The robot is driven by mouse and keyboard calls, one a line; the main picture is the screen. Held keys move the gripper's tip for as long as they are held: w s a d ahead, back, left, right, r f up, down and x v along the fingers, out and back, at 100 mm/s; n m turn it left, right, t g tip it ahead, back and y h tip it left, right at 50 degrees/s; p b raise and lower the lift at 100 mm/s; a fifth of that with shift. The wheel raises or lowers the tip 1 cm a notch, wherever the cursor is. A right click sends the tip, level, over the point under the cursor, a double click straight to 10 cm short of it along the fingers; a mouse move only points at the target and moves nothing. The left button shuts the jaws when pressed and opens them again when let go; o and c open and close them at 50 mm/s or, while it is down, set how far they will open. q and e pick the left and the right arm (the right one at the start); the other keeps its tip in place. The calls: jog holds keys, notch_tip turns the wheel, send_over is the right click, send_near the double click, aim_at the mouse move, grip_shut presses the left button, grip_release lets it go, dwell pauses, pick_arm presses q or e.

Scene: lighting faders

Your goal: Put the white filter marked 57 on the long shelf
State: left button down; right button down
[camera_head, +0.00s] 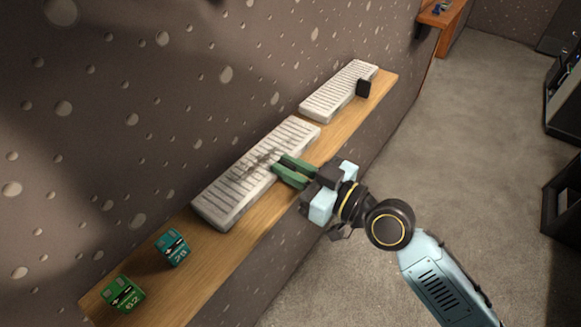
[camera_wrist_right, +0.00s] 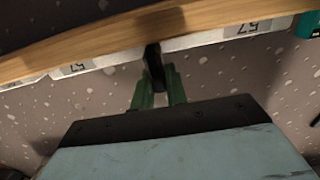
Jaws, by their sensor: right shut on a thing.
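The long wooden shelf (camera_head: 250,232) runs along the wall; its edge shows in the right wrist view (camera_wrist_right: 110,39). A long white ribbed filter (camera_head: 228,193) lies lengthwise at its middle. In the right wrist view the filter (camera_wrist_right: 205,39) carries two labels reading 57, seen upside down. My right gripper (camera_head: 283,172) is at the filter's front, its green fingers shut on the filter's dark handle (camera_wrist_right: 153,62). The filter is on or just above the shelf; I cannot tell whether it touches. My left gripper is not in view.
A second white filter (camera_head: 335,92) with a black handle (camera_head: 363,88) lies farther along the shelf, close to the first. A teal box (camera_head: 172,247) and a green box (camera_head: 123,294) marked 62 stand at the near end. Dark furniture (camera_head: 563,205) stands at the right.

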jog(key=shift+f, duration=0.1)
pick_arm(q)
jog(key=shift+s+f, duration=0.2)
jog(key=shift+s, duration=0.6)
pick_arm(e)
jog(key=c, duration=1.4)
grip_release()
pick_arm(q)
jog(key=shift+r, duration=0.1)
